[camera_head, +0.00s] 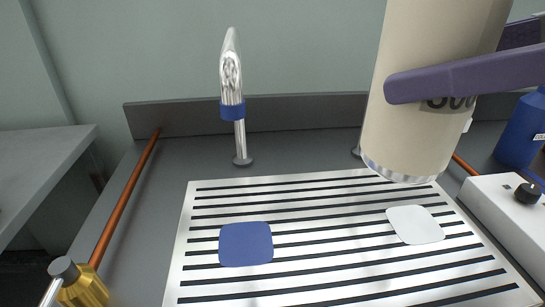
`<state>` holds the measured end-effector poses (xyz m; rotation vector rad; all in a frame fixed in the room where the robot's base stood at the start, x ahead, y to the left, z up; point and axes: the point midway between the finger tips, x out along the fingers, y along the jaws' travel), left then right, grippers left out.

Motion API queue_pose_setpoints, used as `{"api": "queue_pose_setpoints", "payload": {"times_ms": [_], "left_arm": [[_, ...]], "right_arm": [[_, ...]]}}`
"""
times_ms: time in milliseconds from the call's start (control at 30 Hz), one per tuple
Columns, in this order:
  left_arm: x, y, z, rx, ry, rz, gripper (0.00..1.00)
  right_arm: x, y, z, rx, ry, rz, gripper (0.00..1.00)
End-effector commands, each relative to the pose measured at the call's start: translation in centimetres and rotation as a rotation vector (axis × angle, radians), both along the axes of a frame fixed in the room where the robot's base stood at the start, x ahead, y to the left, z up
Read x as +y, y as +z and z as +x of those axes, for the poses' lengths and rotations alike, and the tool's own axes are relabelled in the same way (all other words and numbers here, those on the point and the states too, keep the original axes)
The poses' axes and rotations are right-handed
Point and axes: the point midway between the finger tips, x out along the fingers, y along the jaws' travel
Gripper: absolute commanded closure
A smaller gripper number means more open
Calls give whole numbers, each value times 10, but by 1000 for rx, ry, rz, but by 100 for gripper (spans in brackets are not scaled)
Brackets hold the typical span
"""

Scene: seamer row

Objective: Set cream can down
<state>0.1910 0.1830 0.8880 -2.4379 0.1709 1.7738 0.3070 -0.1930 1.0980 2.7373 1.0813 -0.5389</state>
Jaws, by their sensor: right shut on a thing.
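The cream can (428,130) hangs upright or slightly tilted in the upper right, its top cut off by the picture edge. My right gripper (430,82) has purple fingers and is shut on the can, one finger crossing its front over dark printed marks. The can's base appears above the back right of the striped white panel (180,262), seemingly clear of it. A blue square patch (246,244) and a white square patch (415,225) lie on the panel; the white one is just below the can in the picture. My left gripper is not in view.
A chrome spout (232,85) with a blue band stands behind the panel. A copper pipe (124,200) and a brass fitting (84,289) run along the left. A white box with a black knob (505,215) and a blue container (522,132) stand at right.

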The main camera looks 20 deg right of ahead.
Motion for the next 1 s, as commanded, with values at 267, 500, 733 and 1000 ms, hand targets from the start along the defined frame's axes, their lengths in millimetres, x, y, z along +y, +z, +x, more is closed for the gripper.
{"api": "queue_pose_setpoints", "payload": {"times_ms": [267,500,733,1000], "left_arm": [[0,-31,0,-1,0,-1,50],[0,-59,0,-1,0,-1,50],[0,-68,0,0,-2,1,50],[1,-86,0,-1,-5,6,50]], "right_arm": [[0,-69,0,7,-4,3,82],[-1,-135,0,2,-5,3,82],[0,-160,0,1,-3,0,82],[0,-199,0,1,-3,0,82]]}}
